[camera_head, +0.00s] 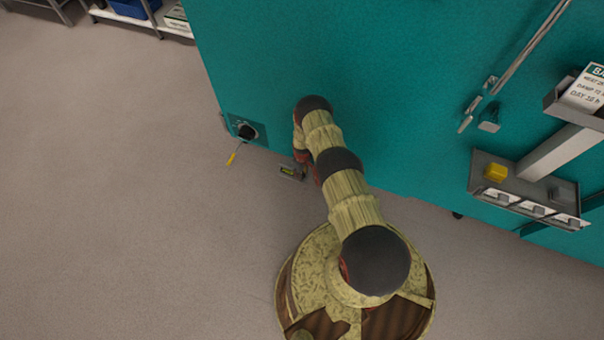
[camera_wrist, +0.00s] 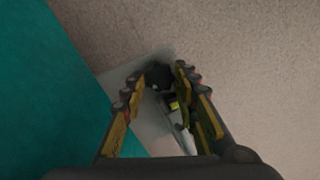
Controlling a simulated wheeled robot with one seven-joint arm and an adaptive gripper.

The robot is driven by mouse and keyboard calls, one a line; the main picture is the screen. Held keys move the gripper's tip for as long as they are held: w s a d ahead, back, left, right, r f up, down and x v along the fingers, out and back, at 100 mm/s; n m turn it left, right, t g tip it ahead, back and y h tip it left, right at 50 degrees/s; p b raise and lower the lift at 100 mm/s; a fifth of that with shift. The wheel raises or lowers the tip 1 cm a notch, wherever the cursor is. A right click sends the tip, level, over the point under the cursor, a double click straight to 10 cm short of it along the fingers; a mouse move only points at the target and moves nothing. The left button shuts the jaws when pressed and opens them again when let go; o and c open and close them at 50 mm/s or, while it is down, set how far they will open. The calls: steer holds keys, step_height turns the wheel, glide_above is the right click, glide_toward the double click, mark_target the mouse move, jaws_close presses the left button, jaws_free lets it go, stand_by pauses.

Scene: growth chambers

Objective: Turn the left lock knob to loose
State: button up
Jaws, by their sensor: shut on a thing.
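In the wrist view, a dark, round lock knob (camera_wrist: 159,76) stands on a pale grey plate beside the teal wall. My gripper (camera_wrist: 165,70) is shut on it, with one finger on each side. A small yellow marking (camera_wrist: 172,103) shows beside the knob, between the fingers. The knob's pointing direction is too dark to read. In the head view, my arm hides most of the gripper and the held knob. A small dark piece with a yellow-green label (camera_head: 289,172) shows just left of the arm's end.
Another black knob (camera_head: 247,132) sits on a dark plate at the chamber's lower left, with a yellow tag (camera_head: 232,157) hanging. The teal chamber (camera_head: 400,70) fills the upper right. The floor (camera_head: 120,200) at left is clear.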

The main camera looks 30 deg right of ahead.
steer(key=shift+c, duration=0.6)
steer(key=shift+c, duration=0.2)
steer(key=n, duration=0.3)
steer(key=shift+w, duration=0.1)
steer(key=n, duration=0.5)
steer(key=shift+n, duration=0.4)
steer(key=o, duration=1.1)
steer(key=shift+o, duration=0.3)
